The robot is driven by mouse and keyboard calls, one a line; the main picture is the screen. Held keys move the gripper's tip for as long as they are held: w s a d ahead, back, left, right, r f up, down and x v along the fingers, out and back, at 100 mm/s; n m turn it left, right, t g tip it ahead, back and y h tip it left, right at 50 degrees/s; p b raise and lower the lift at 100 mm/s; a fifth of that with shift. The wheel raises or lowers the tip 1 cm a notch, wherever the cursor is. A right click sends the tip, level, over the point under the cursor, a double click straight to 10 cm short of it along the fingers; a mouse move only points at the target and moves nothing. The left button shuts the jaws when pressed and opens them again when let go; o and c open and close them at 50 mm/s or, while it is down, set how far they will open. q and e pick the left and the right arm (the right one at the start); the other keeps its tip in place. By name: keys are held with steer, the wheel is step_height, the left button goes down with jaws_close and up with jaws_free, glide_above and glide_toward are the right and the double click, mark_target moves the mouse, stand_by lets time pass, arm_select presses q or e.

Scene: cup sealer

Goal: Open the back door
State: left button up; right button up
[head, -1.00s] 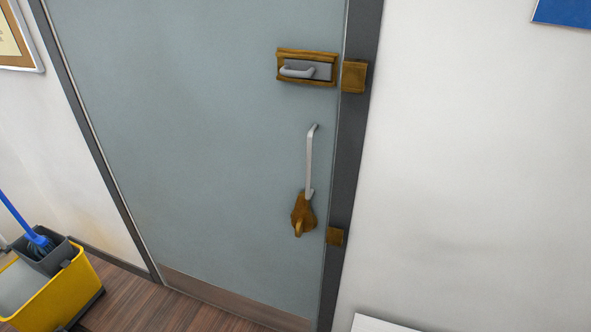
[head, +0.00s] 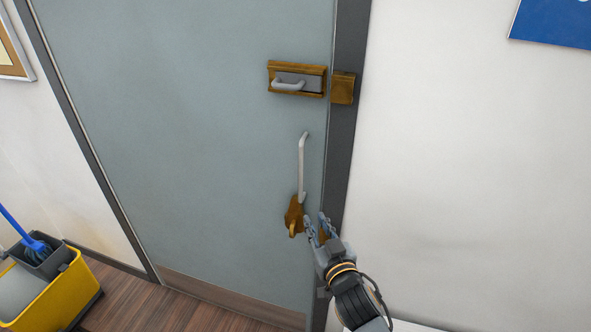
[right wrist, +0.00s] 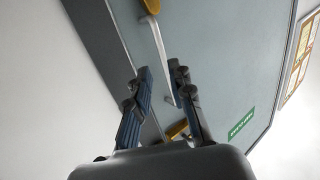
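The back door (head: 190,130) is a grey-blue panel and looks shut in its dark frame. A thin vertical pull handle (head: 301,168) is on its right side. An upper sliding bolt (head: 297,80) with a grey grip sits on a brass-brown plate. A lower brown latch (head: 294,217) is at the handle's foot. My right gripper (head: 315,218) is open and empty, just right of the lower latch; contact cannot be told. In the right wrist view, its spread fingers (right wrist: 158,72) show with the pale handle (right wrist: 160,42) beyond them. My left gripper is out of view.
A brown catch (head: 343,88) sits on the dark door frame (head: 341,145). A yellow mop bucket (head: 55,300) with a blue mop stands on the wooden floor at lower left. A green sign (right wrist: 242,124) shows in the right wrist view.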

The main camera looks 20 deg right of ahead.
mark_target(302, 177)
step_height(302, 177, up, 5)
steer(key=t, duration=0.1)
steer(key=w+p, duration=0.1)
steer(key=w, duration=0.3)
steer(key=w+p, duration=0.1)
steer(key=w, duration=0.4)
steer(key=w+p, duration=0.1)
steer(key=w, duration=0.3)
steer(key=shift+w+f, duration=0.25)
steer(key=shift+w, duration=0.05)
jaws_close()
